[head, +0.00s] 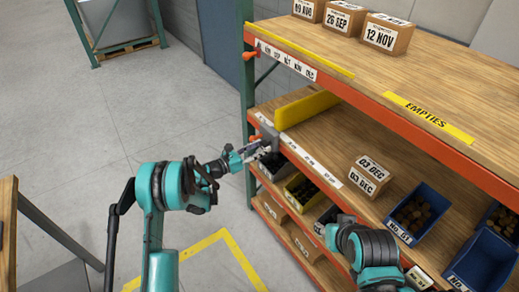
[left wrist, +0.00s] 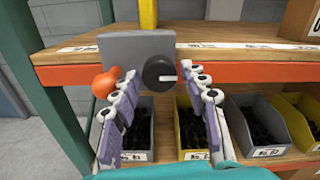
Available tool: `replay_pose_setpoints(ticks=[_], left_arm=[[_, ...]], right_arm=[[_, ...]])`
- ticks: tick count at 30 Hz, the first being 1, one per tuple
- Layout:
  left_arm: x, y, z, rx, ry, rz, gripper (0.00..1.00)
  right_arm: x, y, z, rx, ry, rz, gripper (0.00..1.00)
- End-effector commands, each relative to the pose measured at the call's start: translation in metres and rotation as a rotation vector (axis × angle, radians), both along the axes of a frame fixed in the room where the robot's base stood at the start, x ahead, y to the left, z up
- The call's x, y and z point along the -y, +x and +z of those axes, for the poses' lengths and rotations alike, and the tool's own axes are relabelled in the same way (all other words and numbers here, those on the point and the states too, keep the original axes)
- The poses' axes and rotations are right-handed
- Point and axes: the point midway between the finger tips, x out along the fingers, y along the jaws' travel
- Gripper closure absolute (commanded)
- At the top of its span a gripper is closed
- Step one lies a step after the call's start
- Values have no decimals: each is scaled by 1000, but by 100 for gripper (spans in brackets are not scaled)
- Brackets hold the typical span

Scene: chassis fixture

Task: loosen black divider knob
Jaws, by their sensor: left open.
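The black divider knob (left wrist: 156,75) sits on the front of a grey bracket (left wrist: 118,52) at the shelf's front edge. A white mark on it points right. The yellow divider (head: 308,108) rises behind the bracket; its lower end also shows in the left wrist view (left wrist: 148,14). My left gripper (left wrist: 159,80) is open, with one finger on each side of the knob in the picture. I see no finger closed on the knob. In the head view my left gripper (head: 262,150) is at the left end of the middle shelf and hides the knob. My right gripper is not visible.
An orange knob (left wrist: 105,84) is just left of the bracket. An orange shelf beam (left wrist: 255,72) runs behind the fingers, with bins such as a yellow bin (left wrist: 190,130) below. A green rack post (left wrist: 45,80) stands at left. Floor (head: 120,100) is clear left of the rack.

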Motion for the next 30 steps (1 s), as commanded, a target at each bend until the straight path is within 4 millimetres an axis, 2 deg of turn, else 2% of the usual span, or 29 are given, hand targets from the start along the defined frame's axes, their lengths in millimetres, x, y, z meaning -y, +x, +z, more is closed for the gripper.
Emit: replay_pose_setpoints(ticks=[5,9,20,30], left_arm=[[0,0,0,0,0,1,56],[0,0,0,0,0,1,93],[0,0,0,-26,-19,0,94],[0,0,-1,-196,-143,0,94]], right_arm=[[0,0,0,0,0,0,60],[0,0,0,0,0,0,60],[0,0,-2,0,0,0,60],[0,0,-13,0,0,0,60]])
